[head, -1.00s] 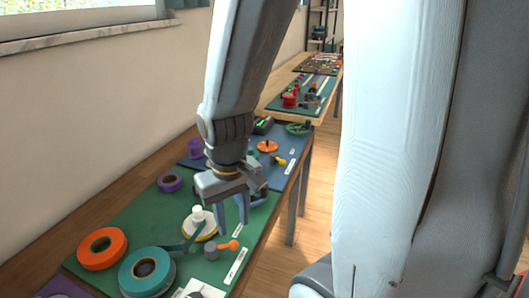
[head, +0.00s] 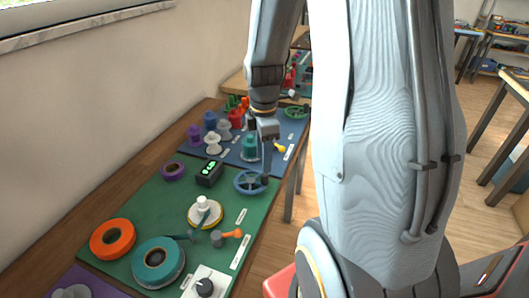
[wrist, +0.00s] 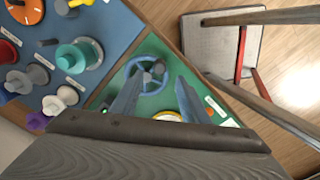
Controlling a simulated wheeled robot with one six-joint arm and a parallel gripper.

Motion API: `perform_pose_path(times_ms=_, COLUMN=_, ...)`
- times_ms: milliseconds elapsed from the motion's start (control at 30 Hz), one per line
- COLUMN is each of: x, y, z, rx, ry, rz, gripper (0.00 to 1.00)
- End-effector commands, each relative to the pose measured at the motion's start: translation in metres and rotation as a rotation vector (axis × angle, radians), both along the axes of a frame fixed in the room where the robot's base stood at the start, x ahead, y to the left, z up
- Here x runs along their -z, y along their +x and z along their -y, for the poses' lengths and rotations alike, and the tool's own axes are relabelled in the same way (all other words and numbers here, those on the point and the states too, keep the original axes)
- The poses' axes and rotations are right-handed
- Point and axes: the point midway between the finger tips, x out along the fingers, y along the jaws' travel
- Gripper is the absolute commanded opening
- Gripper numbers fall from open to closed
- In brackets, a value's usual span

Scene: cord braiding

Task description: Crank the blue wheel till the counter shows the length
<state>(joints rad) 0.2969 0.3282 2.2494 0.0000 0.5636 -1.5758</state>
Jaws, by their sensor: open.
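The blue wheel (head: 239,182) lies on the far right part of the green mat in the head view. In the wrist view the blue wheel (wrist: 130,78) shows its spokes, with a grey knob (wrist: 158,68) on its right side. My gripper (head: 267,171) hangs just above the wheel's right side, pointing down. In the wrist view my gripper (wrist: 161,80) has its fingers apart, with nothing held between them. The left finger covers part of the rim. The counter (head: 210,173) is a black box left of the wheel with green digits too small to read.
The green mat (head: 150,205) also holds an orange roll (head: 97,239), a teal roll (head: 139,262), a white spool (head: 204,200) and an orange-handled crank (head: 232,234). A blue mat with several spools lies beyond. A chair (wrist: 222,50) stands beside the table.

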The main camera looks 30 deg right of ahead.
Motion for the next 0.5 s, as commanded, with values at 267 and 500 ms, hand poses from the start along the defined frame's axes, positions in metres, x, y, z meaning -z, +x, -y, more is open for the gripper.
perform_pose_path(times_ms=267, x=0.028, y=-0.001, z=0.0, rx=-0.013, ry=0.001, rz=-0.005, gripper=0.41)
perform_pose_path(times_ms=500, x=0.06, y=-0.001, z=0.0, rx=-0.013, ry=0.001, rz=-0.004, gripper=0.41)
